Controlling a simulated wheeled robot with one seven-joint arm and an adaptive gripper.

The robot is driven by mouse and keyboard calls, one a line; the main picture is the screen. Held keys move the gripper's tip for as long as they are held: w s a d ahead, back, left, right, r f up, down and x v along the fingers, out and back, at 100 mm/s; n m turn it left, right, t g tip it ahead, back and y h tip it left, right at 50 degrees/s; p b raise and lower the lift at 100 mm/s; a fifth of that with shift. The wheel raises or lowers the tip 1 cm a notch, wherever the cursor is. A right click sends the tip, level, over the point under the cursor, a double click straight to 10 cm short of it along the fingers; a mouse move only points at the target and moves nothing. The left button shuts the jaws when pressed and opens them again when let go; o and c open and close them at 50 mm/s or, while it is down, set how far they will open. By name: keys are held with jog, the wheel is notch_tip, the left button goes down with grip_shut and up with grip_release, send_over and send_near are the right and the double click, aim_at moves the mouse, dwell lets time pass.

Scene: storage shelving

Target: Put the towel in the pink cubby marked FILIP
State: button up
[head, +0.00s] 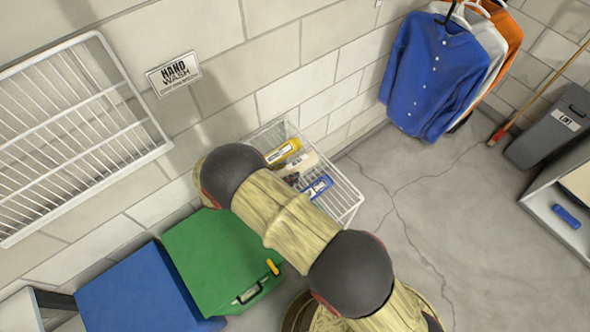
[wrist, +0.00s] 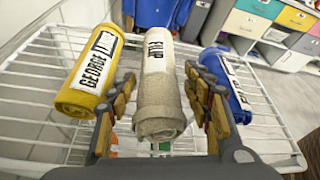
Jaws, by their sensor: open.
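A rolled beige towel (wrist: 160,95) with a FILIP label lies on a white wire rack (wrist: 35,82) in the wrist view. My gripper (wrist: 159,76) is open, with one finger on each side of this towel; I cannot tell whether they touch it. In the head view the beige towel (head: 301,168) shows partly beside my arm, and my gripper is hidden. Coloured cubby fronts (wrist: 240,23) stand at the upper right of the wrist view. Their labels are too small to read, and I cannot pick out the pink FILIP one.
A yellow towel (wrist: 88,75) marked GEORGE lies left of the beige towel, and a blue towel (wrist: 228,85) lies right. Hanging shirts (head: 432,75), a grey LINT bin (head: 550,130) and green (head: 215,255) and blue (head: 140,295) boxes stand around.

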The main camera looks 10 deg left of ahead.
jog(key=shift+x, duration=1.15)
jog(key=shift+c, duration=0.3)
jog(key=c, duration=1)
jog(key=shift+r, duration=0.15)
jog(key=shift+c, duration=0.2)
